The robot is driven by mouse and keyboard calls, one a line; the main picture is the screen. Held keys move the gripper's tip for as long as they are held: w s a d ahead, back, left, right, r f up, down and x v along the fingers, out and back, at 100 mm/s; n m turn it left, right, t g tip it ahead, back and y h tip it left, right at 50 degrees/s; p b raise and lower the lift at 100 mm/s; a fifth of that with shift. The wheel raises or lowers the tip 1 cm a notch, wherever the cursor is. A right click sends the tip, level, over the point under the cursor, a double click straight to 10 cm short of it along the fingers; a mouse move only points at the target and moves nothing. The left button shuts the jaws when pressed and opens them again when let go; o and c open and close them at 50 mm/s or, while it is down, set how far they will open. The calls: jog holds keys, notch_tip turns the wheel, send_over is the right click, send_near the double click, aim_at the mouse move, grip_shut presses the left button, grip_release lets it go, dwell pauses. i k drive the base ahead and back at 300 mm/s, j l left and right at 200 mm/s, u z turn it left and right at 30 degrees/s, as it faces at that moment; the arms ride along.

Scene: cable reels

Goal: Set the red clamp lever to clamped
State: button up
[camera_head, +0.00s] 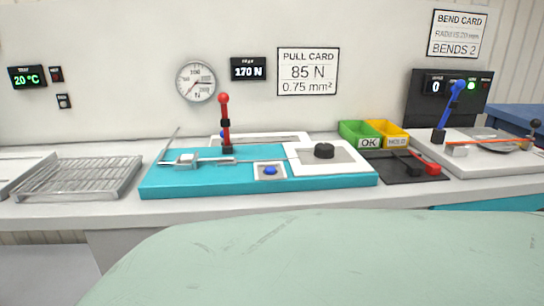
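The red clamp lever (225,122) stands upright on the teal pull-test fixture (200,183) in the head view. It has a red ball at its top and a dark base at its foot. A thin cable or rod runs along the fixture from a metal block (186,159) at the left, past the lever's base, toward a black knob (324,150) on a white plate. Whether the clamp grips the cable is too small to tell. My gripper is not in view.
A wire rack (80,177) lies left of the fixture. Green (358,133) and yellow (388,136) bins stand right of it, behind a red-handled tool (425,164). A blue lever (450,108) rises from the bend station at the right. A pale green surface (330,260) fills the foreground.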

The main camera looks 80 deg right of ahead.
aim_at(223, 97)
jog(key=z, duration=2.95)
